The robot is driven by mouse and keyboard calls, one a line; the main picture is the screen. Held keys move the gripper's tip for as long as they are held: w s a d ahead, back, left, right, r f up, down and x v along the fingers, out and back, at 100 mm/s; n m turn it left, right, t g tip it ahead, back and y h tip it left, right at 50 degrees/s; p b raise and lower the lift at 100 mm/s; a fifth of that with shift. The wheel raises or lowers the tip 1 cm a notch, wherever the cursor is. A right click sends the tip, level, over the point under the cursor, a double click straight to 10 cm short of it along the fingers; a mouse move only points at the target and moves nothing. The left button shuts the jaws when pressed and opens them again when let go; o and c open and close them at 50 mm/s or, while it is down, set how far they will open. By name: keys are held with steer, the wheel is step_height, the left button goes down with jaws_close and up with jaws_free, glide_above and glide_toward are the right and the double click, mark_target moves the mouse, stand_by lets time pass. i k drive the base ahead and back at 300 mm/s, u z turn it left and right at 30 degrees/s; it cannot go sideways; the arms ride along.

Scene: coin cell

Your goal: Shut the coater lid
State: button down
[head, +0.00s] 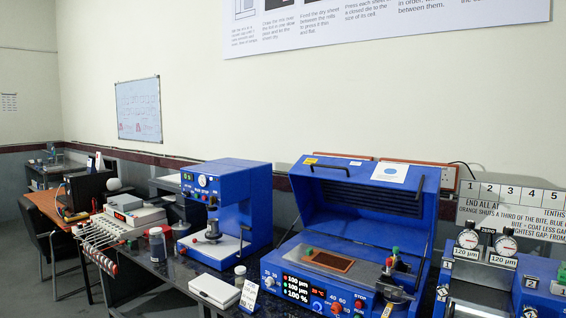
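The blue coater (330,279) stands on the dark bench at the right of centre. Its blue lid (364,203) is raised and leans back, showing its underside toward me. Dark struts run along the lid's sides. A small brown sheet (328,261) lies on the coater's grey bed. A tool with a green top (394,258) stands at the bed's right side. My gripper is not in view.
A blue press (242,200) stands left of the coater. A roller machine with dials (484,247) stands close on the coater's right.

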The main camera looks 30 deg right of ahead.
mark_target(387, 206)
steer(key=i, duration=1.9)
